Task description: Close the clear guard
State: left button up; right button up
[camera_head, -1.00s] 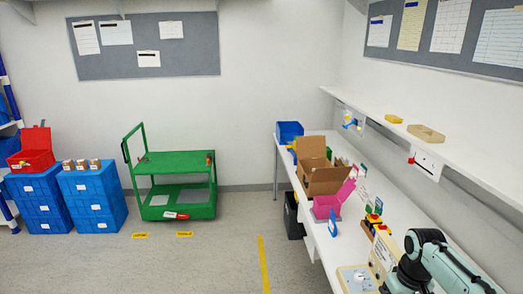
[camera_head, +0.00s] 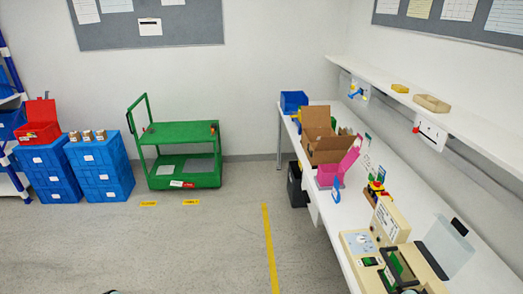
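The clear guard appears to be the translucent grey panel (camera_head: 449,246) at the lower right. It stands raised and tilted, with a black piece (camera_head: 459,227) at its upper edge. A dark strip (camera_head: 431,262) runs along its lower left side. Left of it is a beige device (camera_head: 390,222) with a labelled sloping face, and a flat panel with a round dial (camera_head: 361,242). A black frame with green parts (camera_head: 394,266) is in front, cut off by the picture's bottom edge.
The white workbench (camera_head: 345,217) also holds a cardboard box (camera_head: 325,150), a pink bin (camera_head: 328,177) and a blue bin (camera_head: 293,101). A white shelf (camera_head: 465,125) runs above it. A green cart (camera_head: 182,136) and blue crates (camera_head: 101,172) stand left, with open floor in front.

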aim_at(440, 273)
jog(key=z, duration=1.6)
jog(key=j+z, duration=0.1)
jog(key=j, duration=0.7)
